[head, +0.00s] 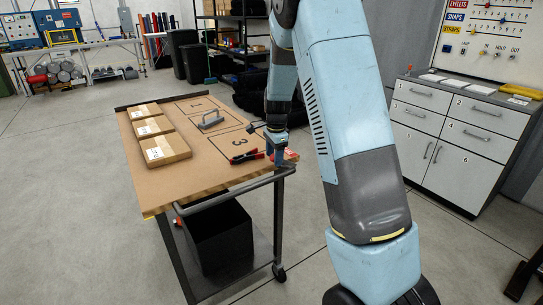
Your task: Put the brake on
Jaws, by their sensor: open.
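The cart (217,163) has a brown top and a dark frame with a grey push rail at its near end. A dark caster (279,272) shows at its near right foot. A small red part (178,208) shows under the near left side of the top. I cannot tell which part is the brake or how it is set. My gripper (278,160) points down at the cart's right edge, near the push rail. Its fingers are small and partly lost against the things behind. I see nothing held in it.
Three cardboard boxes (163,148) lie along the cart's left side. A black bin (218,236) stands below. A drawer cabinet (462,136) stands right. The floor at left is clear.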

